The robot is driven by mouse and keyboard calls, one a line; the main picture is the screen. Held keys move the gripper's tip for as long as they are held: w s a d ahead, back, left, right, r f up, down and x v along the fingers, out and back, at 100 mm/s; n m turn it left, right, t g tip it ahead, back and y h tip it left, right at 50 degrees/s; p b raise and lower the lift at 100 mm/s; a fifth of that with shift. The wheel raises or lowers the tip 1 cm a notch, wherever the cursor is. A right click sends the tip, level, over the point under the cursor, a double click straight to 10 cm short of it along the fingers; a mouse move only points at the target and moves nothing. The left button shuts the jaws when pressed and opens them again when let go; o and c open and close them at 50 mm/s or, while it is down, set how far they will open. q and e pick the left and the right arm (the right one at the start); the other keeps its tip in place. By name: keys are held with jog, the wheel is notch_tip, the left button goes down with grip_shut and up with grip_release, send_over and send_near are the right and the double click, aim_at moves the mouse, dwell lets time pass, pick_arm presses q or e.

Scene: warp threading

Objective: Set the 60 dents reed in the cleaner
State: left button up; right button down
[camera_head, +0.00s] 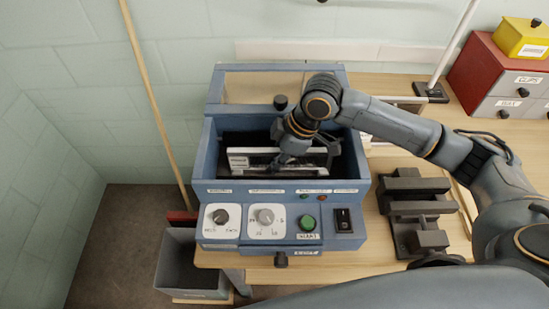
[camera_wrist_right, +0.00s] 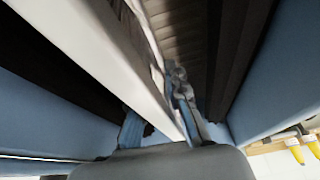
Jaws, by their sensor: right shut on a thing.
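The cleaner (camera_head: 282,187) is a blue box with an open top and a front panel of dials and buttons. The reed (camera_head: 252,151), a pale frame with a small label at its left end, is inside the cleaner's open bay, lying left to right. My right gripper (camera_head: 284,160) reaches down into the bay and is shut on the reed. In the right wrist view the reed's pale bar (camera_wrist_right: 95,58) runs down to the gripper, between the blue walls. The reed's underside and its contact with the bay floor are hidden. My left gripper is not in view.
The cleaner stands on a wooden table (camera_head: 385,225). A dark metal stand (camera_head: 412,205) is to its right. A red and grey drawer box (camera_head: 490,75) with a yellow box (camera_head: 525,38) on top is at the back right. A grey bin (camera_head: 185,265) is on the floor at left.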

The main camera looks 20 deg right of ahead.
jog(key=c, duration=1.3)
grip_release()
jog(key=shift+o, duration=0.2)
